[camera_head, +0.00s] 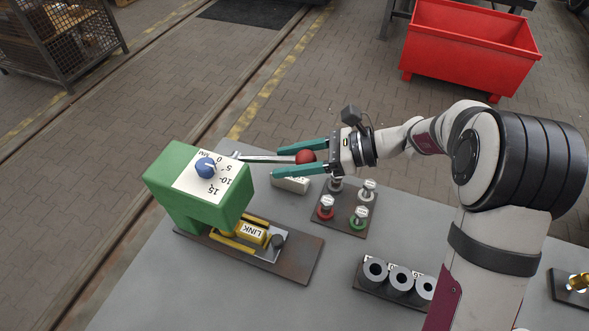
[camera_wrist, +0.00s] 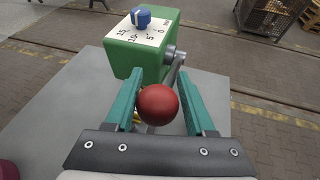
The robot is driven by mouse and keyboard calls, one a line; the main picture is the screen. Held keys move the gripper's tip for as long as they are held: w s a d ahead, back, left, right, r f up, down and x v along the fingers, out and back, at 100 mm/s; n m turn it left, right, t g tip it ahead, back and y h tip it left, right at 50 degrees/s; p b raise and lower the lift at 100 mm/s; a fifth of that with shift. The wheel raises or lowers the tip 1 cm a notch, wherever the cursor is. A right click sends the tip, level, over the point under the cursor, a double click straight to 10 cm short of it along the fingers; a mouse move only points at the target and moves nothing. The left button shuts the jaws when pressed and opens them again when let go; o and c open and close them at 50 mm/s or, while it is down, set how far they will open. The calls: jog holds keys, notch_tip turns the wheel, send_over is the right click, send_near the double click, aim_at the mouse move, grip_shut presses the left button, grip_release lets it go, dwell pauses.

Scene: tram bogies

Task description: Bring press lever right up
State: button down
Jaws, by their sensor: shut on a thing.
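The green press (camera_head: 198,190) stands on a brown base plate at the left of the table. Its lever (camera_head: 265,158) is a grey metal bar that leaves the press's side and reaches right to a red ball knob (camera_head: 305,156). The lever looks roughly level in the head view. My gripper (camera_head: 300,158) has its teal fingers on both sides of the red ball and is shut on it. The wrist view shows the ball (camera_wrist: 158,104) between the fingertips, with the press (camera_wrist: 142,52) behind. A yellow block marked LINK (camera_head: 252,233) sits below the press head.
A blue knob (camera_head: 205,167) sits on the white dial plate of the press. A dark plate with red, green and white-grey posts (camera_head: 345,212) and a rack of grey cylinders (camera_head: 398,279) stand to the right. A pale labelled block (camera_head: 291,184) lies close below my gripper.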

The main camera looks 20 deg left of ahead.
jog(key=a+r+h, duration=0.3)
jog(key=a+r, duration=0.2)
jog(key=r, duration=0.1)
jog(key=shift+s+a+m, duration=0.15)
jog(key=shift+s+m, duration=0.1)
jog(key=shift+m, duration=0.05)
dwell(0.5)
jog(key=shift+c, duration=1.8)
grip_release()
jog(key=shift+w, duration=0.1)
jog(key=v, duration=1.6)
